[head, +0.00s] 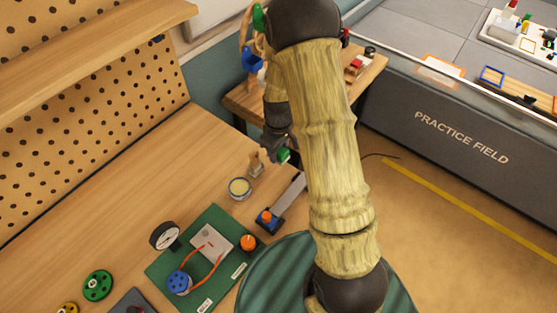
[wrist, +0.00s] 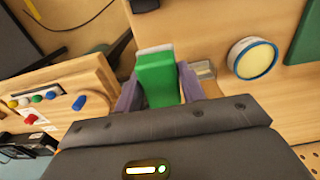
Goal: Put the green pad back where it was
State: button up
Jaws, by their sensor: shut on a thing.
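The green pad (wrist: 157,80) is a small green block with a pale far end, held between the two fingers of my gripper (wrist: 160,88) in the wrist view. In the head view, a bit of the pad (head: 284,154) shows beside my gripper (head: 277,148), over the right edge of the workbench (head: 120,165). My arm hides part of the scene there. I cannot tell whether the pad touches anything beneath it.
A round tin (head: 240,188) and a small wooden piece (head: 256,165) stand near my gripper. A tool with an orange knob (head: 266,217) and a green board (head: 215,283) lie nearer. A cluttered side table (head: 240,105) stands beyond. The bench's left middle is clear.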

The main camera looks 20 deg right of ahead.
aim_at(279, 168)
jog(key=shift+f, duration=0.65)
jog(key=shift+f+p, duration=0.4)
jog(key=shift+f, duration=1.7)
jog(key=shift+f, duration=0.15)
jog(key=o, duration=1.1)
notch_tip(279, 168, up, 12)
jog(key=shift+r+b, duration=0.15)
jog(key=shift+b, duration=0.95)
